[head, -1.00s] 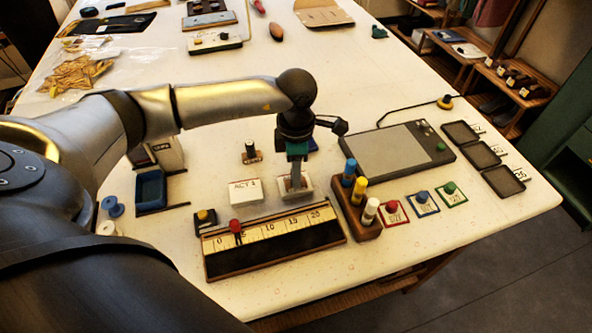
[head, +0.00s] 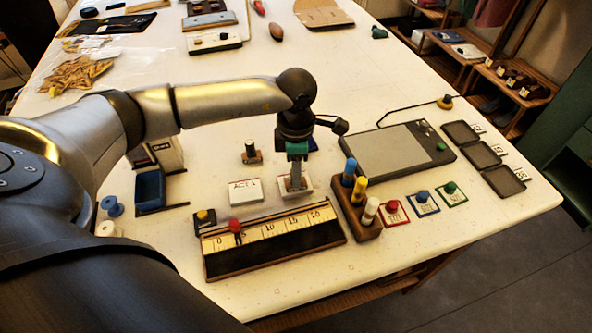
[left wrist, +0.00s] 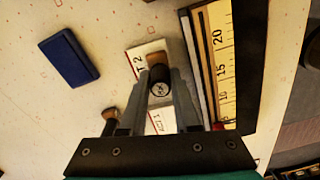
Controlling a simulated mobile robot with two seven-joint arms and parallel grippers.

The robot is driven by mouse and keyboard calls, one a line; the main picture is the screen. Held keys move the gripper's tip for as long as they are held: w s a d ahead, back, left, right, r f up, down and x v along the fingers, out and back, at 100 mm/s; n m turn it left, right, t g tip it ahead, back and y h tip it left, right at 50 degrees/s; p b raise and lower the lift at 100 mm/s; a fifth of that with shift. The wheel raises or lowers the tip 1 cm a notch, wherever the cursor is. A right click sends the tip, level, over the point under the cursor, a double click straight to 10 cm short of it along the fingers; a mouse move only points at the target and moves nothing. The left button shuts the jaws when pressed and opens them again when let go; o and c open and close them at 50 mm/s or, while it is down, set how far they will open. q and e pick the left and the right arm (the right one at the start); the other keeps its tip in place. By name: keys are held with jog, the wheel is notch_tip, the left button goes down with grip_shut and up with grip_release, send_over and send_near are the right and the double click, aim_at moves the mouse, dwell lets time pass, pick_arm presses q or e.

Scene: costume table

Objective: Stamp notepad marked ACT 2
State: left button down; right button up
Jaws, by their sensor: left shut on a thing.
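My left gripper (head: 296,187) is shut on a small stamp and points straight down at the ACT 2 notepad (head: 308,187). In the left wrist view the stamp (left wrist: 160,88) shows a dark round handle top with a pale mark, between the fingertips. It is over the white notepad with a "2" on its edge (left wrist: 138,62). Whether the stamp's face touches the paper is hidden. The ACT 1 notepad (head: 245,191) lies just left. A second stamp with a black handle (head: 250,153) stands behind it. A blue pad (left wrist: 70,57) lies nearby. My right gripper is out of view.
A wooden ruler strip (head: 270,236) lies in front of the notepads. A wooden block with blue, yellow and white pegs (head: 358,212) stands close to their right. A grey tablet-like board (head: 398,152) and several dark trays (head: 480,154) lie farther right.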

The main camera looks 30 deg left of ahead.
pick_arm(q)
jog(key=shift+s, duration=0.1)
jog(key=shift+r+p, duration=2.5)
jog(key=shift+r, duration=1)
